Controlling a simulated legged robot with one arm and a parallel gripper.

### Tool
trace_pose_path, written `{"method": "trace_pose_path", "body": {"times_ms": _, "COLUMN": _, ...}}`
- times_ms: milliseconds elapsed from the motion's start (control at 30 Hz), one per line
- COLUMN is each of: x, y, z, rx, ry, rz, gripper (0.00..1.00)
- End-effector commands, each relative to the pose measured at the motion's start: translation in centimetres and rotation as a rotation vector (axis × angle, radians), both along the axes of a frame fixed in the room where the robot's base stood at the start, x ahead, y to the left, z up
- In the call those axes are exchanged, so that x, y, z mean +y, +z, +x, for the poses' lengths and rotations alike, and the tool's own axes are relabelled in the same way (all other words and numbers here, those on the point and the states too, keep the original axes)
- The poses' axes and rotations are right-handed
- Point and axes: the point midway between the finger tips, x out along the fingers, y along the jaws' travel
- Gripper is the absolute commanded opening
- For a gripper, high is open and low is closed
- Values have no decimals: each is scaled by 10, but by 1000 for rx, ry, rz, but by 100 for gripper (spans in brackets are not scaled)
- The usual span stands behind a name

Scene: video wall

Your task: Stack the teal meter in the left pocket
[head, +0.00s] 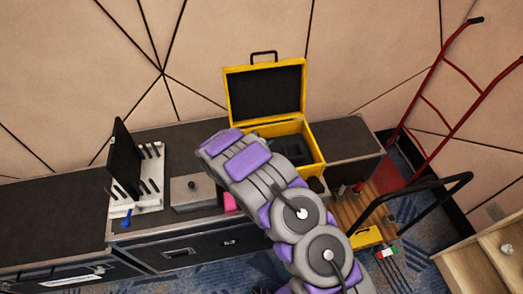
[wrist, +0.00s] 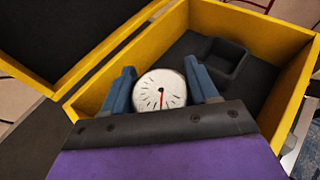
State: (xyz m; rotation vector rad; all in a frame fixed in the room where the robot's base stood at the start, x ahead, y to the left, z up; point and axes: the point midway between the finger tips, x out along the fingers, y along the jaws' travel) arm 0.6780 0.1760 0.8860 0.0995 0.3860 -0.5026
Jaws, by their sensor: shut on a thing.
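The meter (wrist: 160,92) shows in the wrist view as a round white dial with black marks and a red needle; no teal part of it shows. My gripper (wrist: 159,70) is shut on it, one blue finger on each side. It holds the meter over the open yellow case (wrist: 288,98), dial facing the wrist camera. A raised-rim square pocket (wrist: 222,62) in the case's dark lining is visible right of the meter and looks empty. Any pocket left of it is hidden by the meter and gripper. In the head view, my arm covers the gripper and the case's front left.
The case lid (head: 265,91) stands open at the back. Left on the dark counter (head: 60,210) are a grey box (head: 193,190) and a white rack (head: 152,172) with a black panel. A red hand truck (head: 432,75) stands right.

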Motion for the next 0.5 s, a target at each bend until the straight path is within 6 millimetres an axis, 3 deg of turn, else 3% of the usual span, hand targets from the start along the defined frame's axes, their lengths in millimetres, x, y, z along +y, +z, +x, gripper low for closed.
{"method": "trace_pose_path", "body": {"times_ms": 300, "x": 0, "y": -39, "z": -1, "rx": 2, "ry": 1, "rz": -4, "gripper": 22}}
{"method": "trace_pose_path", "body": {"times_ms": 500, "x": 0, "y": -41, "z": 0, "rx": -3, "ry": 1, "rz": -1, "gripper": 22}}
